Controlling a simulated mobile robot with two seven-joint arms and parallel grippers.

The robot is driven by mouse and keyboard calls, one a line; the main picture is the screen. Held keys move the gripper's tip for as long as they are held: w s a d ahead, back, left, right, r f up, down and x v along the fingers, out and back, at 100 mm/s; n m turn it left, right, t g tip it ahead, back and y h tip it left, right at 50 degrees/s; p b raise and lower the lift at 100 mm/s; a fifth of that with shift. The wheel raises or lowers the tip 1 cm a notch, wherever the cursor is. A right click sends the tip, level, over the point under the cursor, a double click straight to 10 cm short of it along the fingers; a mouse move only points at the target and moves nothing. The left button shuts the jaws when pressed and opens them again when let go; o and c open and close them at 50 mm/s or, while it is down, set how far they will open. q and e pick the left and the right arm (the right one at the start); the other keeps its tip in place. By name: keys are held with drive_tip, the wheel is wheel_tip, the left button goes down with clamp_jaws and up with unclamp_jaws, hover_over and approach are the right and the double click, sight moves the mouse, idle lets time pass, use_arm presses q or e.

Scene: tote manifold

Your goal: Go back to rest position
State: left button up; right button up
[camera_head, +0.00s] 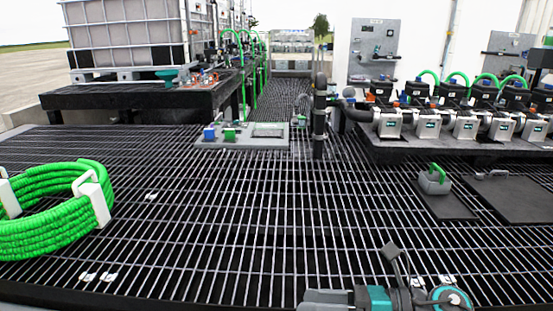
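A grey and teal jointed part (378,298) sits at the bottom edge, right of the middle. It looks like part of my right arm, with a dark narrow piece (392,256) sticking up from it. I cannot make out two fingertips there, nor anything held. My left gripper and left arm are not in view.
A dark slatted floor (240,210) lies mostly clear ahead. A coiled green hose (48,215) is at left, a caged tank (130,42) behind it. A grey plate (240,143), an upright pipe (319,120), pump units (428,124) and a green-handled block (434,181) stand beyond.

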drive_tip(key=d+f+m+t+h, duration=0.35)
drive_tip(key=m+t+h, duration=0.25)
drive_tip(key=m, duration=1.1)
drive_tip(key=d+f+m+t+h, duration=0.35)
drive_tip(key=m+t+h, duration=0.2)
drive_tip(key=m, duration=1.15)
drive_tip(key=s+f+m+g+h, duration=0.2)
drive_tip(key=s+f+m+g, duration=0.2)
drive_tip(key=s+f+m, duration=0.4)
use_arm(q)
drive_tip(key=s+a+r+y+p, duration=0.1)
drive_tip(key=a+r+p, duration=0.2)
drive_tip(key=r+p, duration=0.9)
drive_tip(key=p, duration=0.5)
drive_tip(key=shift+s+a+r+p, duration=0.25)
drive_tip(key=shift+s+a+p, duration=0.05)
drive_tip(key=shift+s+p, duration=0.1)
use_arm(e)
drive_tip(key=s+d+r, duration=0.1)
drive_tip(key=d+r, duration=0.2)
drive_tip(key=r, duration=0.8)
drive_tip(key=shift+s+d+r+h, duration=0.2)
drive_tip(key=shift+d+r+h, duration=0.1)
drive_tip(key=shift+d+h, duration=0.1)
